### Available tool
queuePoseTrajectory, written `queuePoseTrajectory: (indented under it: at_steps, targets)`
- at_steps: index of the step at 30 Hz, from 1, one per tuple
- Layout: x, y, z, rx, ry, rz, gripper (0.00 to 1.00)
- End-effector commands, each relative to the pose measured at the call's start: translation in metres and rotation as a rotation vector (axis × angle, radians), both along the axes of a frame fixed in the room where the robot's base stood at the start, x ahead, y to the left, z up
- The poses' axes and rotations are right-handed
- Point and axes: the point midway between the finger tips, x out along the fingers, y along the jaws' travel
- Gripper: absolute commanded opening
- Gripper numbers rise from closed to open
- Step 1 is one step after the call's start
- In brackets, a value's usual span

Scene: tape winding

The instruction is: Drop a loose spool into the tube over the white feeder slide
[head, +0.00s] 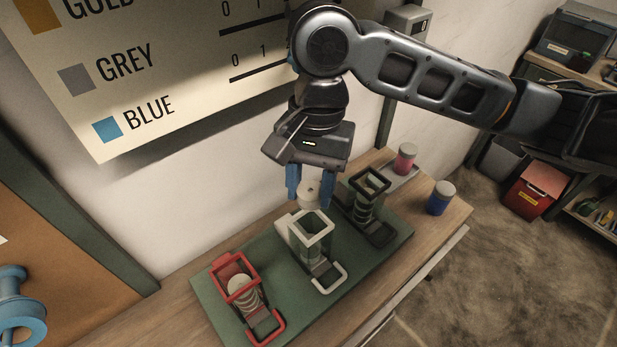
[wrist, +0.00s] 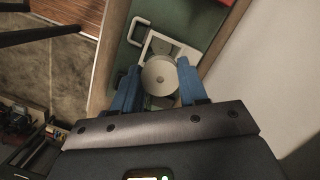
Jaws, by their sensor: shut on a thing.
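My gripper (head: 309,190) has blue fingers and is shut on a pale, round spool (head: 310,193). In the head view it holds the spool just above and slightly behind the white-rimmed tube (head: 312,225) of the white feeder slide (head: 328,279). In the wrist view, the spool (wrist: 159,76) sits between the blue fingers (wrist: 160,88), its round face toward the camera. The white tube frame (wrist: 153,43) shows partly behind the spool there; the rest of the opening is hidden.
A red feeder (head: 238,282) with pale spools stands left on the green base (head: 216,318); a black feeder (head: 369,183) stands right. A red spool (head: 405,158) and a blue spool (head: 440,198) stand on the bench at right. The wall is close behind.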

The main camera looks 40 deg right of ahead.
Motion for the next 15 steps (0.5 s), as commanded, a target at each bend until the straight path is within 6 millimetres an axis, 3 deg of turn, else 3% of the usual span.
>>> queuePoseTrajectory:
  at_steps: [15]
  targets:
    - [-0.001, 0.000, -0.039, -0.002, 0.001, 0.000, 0.14]
